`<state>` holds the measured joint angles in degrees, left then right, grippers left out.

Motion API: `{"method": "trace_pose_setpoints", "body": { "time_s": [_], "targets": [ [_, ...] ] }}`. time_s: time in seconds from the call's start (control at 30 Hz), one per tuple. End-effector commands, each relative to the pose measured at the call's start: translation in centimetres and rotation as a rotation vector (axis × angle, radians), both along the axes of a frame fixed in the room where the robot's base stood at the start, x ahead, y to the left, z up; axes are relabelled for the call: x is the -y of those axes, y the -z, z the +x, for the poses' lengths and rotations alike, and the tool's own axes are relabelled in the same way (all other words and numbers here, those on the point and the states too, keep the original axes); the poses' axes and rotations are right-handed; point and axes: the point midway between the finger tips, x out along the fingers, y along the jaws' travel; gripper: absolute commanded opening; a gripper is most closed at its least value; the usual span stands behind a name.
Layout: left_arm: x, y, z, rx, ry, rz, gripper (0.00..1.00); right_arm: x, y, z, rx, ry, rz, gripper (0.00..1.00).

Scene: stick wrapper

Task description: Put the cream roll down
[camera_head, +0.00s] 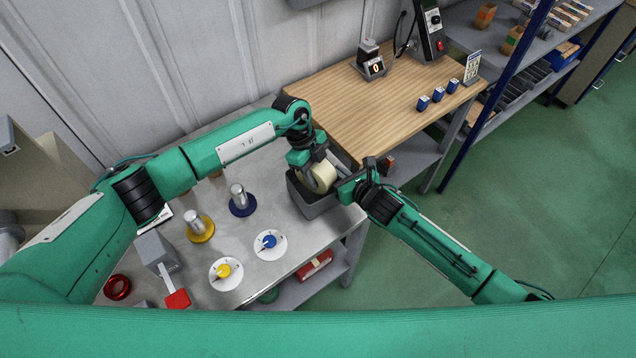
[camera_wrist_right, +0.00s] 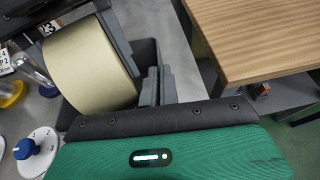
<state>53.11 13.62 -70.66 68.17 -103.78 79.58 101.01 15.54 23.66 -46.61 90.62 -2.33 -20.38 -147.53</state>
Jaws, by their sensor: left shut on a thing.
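The cream roll (camera_head: 321,176) is a wide pale cylinder lying on its side, held in my left gripper (camera_head: 318,163). The roll is at the opening of a dark grey bin (camera_head: 317,208) on the metal table. In the right wrist view the roll (camera_wrist_right: 88,65) fills the upper left, with the bin's wall (camera_wrist_right: 148,52) behind it. I cannot tell whether the roll touches the bin. My right gripper (camera_wrist_right: 160,85) is at the bin's right side, its fingers close together with nothing seen between them, apart from the roll.
The metal table (camera_head: 290,215) holds a yellow-based post (camera_head: 200,228), a blue-based post (camera_head: 241,203), two white dials (camera_head: 269,245) and a red ring (camera_head: 117,287). A wooden bench (camera_head: 390,110) adjoins behind, with small blue blocks (camera_head: 438,94) and largely clear wood.

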Motion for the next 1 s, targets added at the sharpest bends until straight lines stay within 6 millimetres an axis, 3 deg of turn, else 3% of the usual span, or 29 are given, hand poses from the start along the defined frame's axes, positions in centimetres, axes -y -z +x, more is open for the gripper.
{"method": "trace_pose_setpoints", "body": {
  "time_s": [0.4, 0.77, 0.8, 1.0],
  "targets": [
    [0.1, 4.3, 0.0, 0.0, 0.002, -0.001, 0.15, 0.0, 0.0, 0.0, 0.0, 0.0, 0.0, 0.0],
    [0.0, 4.8, 0.1, 0.001, 0.001, -0.001, 0.15, 0.0, 0.0, 0.0, 0.0, 0.0, 0.0, 0.0],
    [0.0, 4.8, 0.0, 0.001, 0.001, -0.001, 0.53, 0.0, 0.0, 0.0, 0.0, 0.0, 0.0, 0.0],
    [0.0, 4.8, 0.0, 0.001, 0.002, 0.0, 0.54, 0.0, 0.0, 0.0, 0.0, 0.0, 0.0, 0.0]
  ]
}}
